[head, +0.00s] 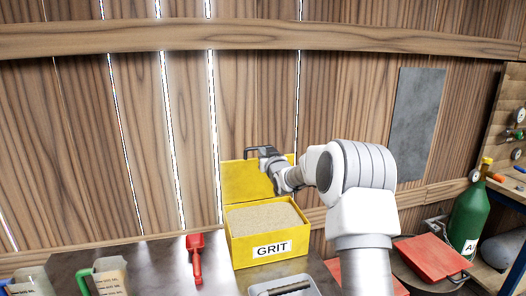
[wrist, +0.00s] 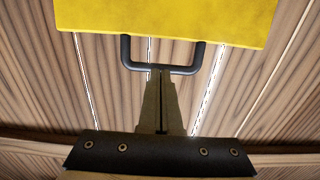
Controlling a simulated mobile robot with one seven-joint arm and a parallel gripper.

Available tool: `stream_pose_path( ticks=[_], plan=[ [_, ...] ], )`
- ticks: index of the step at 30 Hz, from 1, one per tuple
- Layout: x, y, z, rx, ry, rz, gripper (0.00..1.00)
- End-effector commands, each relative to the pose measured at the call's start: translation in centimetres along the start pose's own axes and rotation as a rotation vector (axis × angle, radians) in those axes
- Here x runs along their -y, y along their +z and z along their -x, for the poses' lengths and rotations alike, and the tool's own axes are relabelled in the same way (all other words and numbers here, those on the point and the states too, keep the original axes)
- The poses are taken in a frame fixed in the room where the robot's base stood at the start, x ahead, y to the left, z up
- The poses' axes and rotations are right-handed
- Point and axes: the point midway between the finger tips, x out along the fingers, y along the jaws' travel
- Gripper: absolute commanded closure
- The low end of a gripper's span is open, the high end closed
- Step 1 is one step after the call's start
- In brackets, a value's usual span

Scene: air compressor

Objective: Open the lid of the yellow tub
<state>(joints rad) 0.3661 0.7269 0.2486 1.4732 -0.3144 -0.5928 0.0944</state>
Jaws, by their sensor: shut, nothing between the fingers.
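The yellow tub (head: 262,247), marked "GRIT", stands on the bench and is filled with sandy grit (head: 262,217). Its yellow lid (head: 240,184) stands raised, roughly upright, at the back of the tub; it also fills the top of the wrist view (wrist: 165,18). A dark handle (wrist: 200,58) is fixed to the lid's edge. My gripper (wrist: 162,75) is shut, its fingertips at the handle's crossbar, with nothing seen between them. In the head view, my gripper (head: 262,154) is at the lid's top edge, and my arm partly hides the lid's right side.
A red scoop (head: 195,258) lies left of the tub. Clear jugs (head: 108,282) stand at the front left, and a metal tray (head: 285,287) sits in front. A plank wall (head: 130,130) rises close behind. A green cylinder (head: 470,215) stands at right.

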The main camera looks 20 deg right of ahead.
Motion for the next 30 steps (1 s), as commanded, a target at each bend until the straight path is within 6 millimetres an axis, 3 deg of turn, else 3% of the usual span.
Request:
stream_pose_path(
  ticks=[17, 30],
  plan=[
    [0.0, -0.3, -0.8, 0.01, -0.001, 0.0, 1.0],
    [0.1, -1.6, -5.5, 0.182, -0.002, 0.0, 1.0]
  ],
)
